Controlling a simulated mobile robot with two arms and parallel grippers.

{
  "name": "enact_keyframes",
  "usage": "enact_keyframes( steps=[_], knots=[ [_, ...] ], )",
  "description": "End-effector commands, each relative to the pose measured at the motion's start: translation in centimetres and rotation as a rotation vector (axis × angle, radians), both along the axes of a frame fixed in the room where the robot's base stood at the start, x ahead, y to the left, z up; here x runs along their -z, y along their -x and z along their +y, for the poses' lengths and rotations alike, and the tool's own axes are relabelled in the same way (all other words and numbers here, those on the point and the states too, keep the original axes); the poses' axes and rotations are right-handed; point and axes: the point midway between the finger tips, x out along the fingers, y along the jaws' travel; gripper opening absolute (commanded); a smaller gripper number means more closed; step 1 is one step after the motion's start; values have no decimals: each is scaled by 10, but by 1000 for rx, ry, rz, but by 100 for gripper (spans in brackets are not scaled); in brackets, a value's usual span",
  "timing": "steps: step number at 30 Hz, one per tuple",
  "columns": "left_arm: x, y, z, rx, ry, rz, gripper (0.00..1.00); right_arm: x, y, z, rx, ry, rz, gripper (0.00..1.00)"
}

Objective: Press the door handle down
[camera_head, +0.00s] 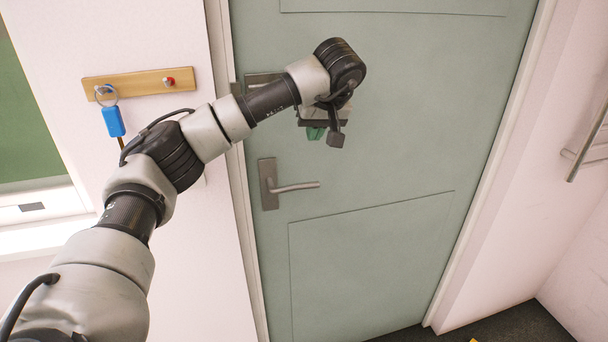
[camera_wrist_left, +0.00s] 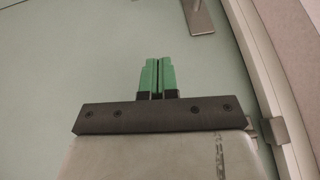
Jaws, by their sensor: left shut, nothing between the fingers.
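The door handle (camera_head: 297,187) is a grey metal lever on a backplate at the left side of the green door (camera_head: 390,150). The lever points right and lies about level. My left gripper (camera_head: 316,133) is above the lever in the head view, in front of the door, and apart from the handle. In the left wrist view its green fingers (camera_wrist_left: 158,75) are together with nothing between them. My right gripper is not in view.
A wooden key rack (camera_head: 140,84) with a blue-tagged key (camera_head: 114,121) hangs on the wall left of the door. A metal rail (camera_head: 588,145) is on the right wall. The door face right of the handle is clear.

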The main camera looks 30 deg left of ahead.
Motion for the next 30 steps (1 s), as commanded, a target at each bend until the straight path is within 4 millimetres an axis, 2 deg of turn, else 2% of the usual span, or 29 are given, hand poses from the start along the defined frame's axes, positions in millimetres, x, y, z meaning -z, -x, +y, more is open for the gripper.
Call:
enact_keyframes(
  steps=[7, 11, 23, 30],
  knots=[
    [3, -1, 1, 0, 4, 0, 0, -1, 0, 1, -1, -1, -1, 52],
    [16, -4, 7, -2, 5, 3, 0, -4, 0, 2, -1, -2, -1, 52],
    [89, -22, 40, -3, 5, 4, 0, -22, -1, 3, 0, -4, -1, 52],
    [119, -13, 34, 0, 5, 2, 0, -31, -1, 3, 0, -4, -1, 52]
  ],
)
